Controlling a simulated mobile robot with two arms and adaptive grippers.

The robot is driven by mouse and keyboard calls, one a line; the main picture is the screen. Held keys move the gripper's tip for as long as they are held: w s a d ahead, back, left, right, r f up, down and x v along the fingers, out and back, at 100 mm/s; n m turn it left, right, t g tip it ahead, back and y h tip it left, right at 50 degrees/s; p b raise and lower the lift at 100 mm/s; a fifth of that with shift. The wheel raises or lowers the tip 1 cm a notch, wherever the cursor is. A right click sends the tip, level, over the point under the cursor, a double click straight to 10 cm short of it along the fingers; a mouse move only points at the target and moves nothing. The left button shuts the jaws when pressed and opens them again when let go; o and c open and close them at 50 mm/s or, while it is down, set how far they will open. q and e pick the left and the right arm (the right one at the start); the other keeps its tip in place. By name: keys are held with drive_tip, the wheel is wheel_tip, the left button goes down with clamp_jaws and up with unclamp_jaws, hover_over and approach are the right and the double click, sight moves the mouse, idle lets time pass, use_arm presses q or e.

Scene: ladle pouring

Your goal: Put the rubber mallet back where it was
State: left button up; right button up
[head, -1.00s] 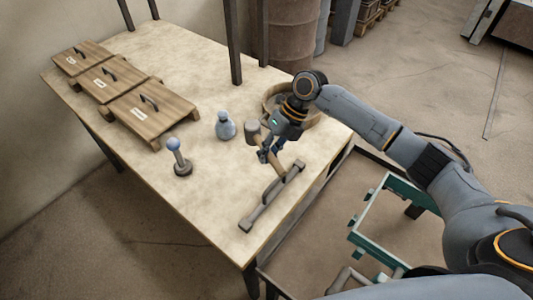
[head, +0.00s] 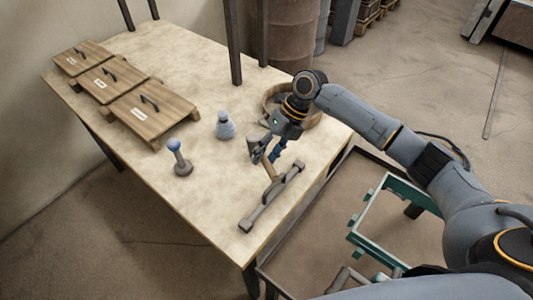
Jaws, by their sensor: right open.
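The rubber mallet has a grey head (head: 253,142) and a wooden handle (head: 270,168). It is near the right part of the table, with the handle's low end near the grey bar-shaped rest (head: 262,205); I cannot tell whether they touch. My right gripper (head: 267,158) is open, with its fingers spread around the mallet and partly hiding it. My left gripper is not in view.
A blue-grey flask (head: 225,127) and a blue-topped stand (head: 180,160) are left of the mallet. A round wooden tub (head: 310,112) is behind my gripper. Several wooden lidded boards (head: 150,112) line the table's left. The table (head: 205,205) is clear in front.

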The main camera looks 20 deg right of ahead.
drive_tip(key=b+v, duration=0.3)
drive_tip(key=v, duration=0.9)
